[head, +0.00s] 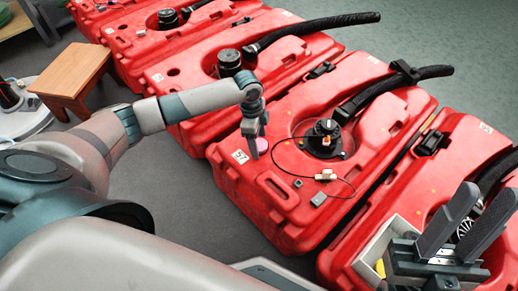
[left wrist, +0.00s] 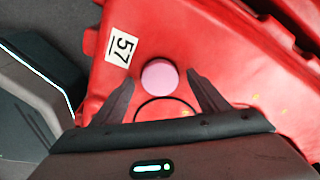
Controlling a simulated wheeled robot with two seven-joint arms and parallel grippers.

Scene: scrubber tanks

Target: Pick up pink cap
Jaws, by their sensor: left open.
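The pink cap (head: 262,146) rests on top of the red tank marked 57 (head: 290,215), near its left end. It shows as a round pink disc in the left wrist view (left wrist: 158,76). My left gripper (head: 254,152) points down over it and partly hides it in the head view. In the left wrist view the left gripper (left wrist: 160,82) is open, with the cap lying between and slightly beyond the fingertips, not clamped. My right gripper (head: 468,222) is at the lower right, its two fingers apart and empty.
A black filler neck (head: 325,138) with a thin looped cord and small tags stands right of the cap. More red tanks with black hoses (head: 320,24) line both sides. A wooden stool (head: 72,78) is at left. A pale-walled bin (head: 384,243) sits beside my right gripper.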

